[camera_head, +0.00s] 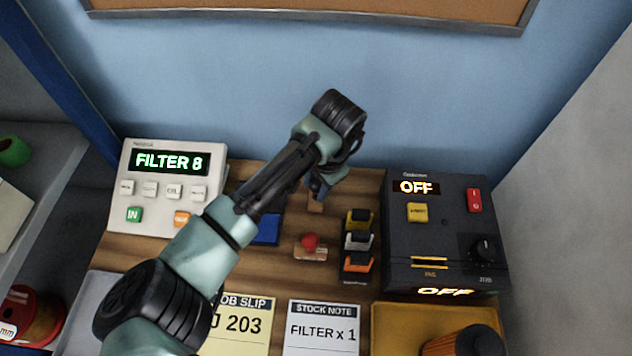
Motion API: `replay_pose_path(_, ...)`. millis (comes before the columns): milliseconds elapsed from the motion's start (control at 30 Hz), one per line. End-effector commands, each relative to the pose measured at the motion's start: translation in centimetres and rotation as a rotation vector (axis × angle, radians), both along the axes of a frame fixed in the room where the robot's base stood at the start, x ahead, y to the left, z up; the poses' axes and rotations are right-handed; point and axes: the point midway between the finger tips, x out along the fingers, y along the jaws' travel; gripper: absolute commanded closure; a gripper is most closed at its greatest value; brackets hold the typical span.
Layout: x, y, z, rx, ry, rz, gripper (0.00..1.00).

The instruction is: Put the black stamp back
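I cannot clearly make out a black stamp. A small wooden block (316,206) shows just below my gripper (320,188); it may be a stamp's base, but its top is hidden by my gripper. My gripper points down over the back middle of the bench, and my arm hides most of its fingers. I cannot tell whether it touches or holds the block. A stamp with a red round knob (310,241) and a wooden base stands nearer, below my gripper in the picture. A blue pad (266,230) lies left of it, partly behind my arm.
Yellow, white and orange black-bodied items (358,241) stand in a row at right. A white FILTER 8 device (150,205) is left. A job slip (240,330) and stock note (324,330) lie in front.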

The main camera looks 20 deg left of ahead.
Motion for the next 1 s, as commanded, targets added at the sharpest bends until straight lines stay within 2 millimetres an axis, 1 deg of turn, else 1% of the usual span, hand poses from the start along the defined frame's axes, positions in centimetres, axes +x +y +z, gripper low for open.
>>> replay_pose_path(33, 0.0, 0.0, 0.0, 0.0, 0.0, 0.0, 0.52)
replay_pose_path(133, 0.0, 0.0, 0.0, 0.0, 0.0, 0.0, 0.34)
replay_pose_path(167, 0.0, 0.0, 0.0, 0.0, 0.0, 0.0, 0.33)
replay_pose_path(400, 0.0, 0.0, 0.1, 0.0, 0.0, -0.001, 0.33)
replay_pose_path(533, 0.0, -0.1, 0.7, 0.001, 0.0, -0.002, 0.33)
replay_pose_path(667, -0.2, -0.4, 2.7, 0.0, -0.003, -0.003, 0.33)
replay_pose_path(900, -0.8, -1.3, 7.8, 0.0, -0.004, -0.003, 0.33)
replay_pose_path(1000, -1.0, -1.6, 9.6, 0.0, -0.003, -0.004, 0.33)
